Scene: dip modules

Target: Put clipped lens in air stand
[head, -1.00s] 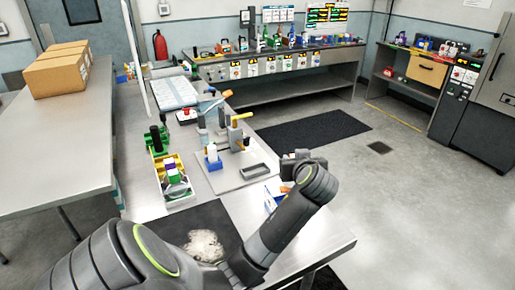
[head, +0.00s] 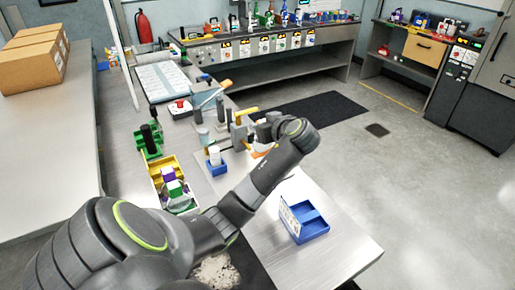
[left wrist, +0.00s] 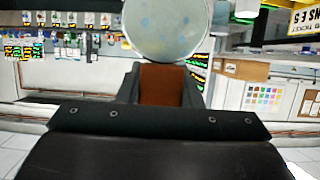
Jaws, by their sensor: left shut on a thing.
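My left gripper (head: 263,131) is over the far part of the near bench in the head view, partly hidden by its own wrist. In the left wrist view it is shut on the clipped lens: a brown clip (left wrist: 161,84) sits between the dark jaws, and a pale, round, see-through lens (left wrist: 166,28) stands above it, cut off by the top edge. In the head view the lens cannot be made out. A group of upright posts with a yellow handle (head: 246,111) stands just left of the gripper; I cannot tell which part is the air stand. My right gripper is not in view.
A blue tray (head: 316,228) with a white label lies on the bench's near right. A yellow bin (head: 157,176) and a small blue holder (head: 216,168) with a white piece stand left of the arm. A red button box (head: 180,106) lies farther back.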

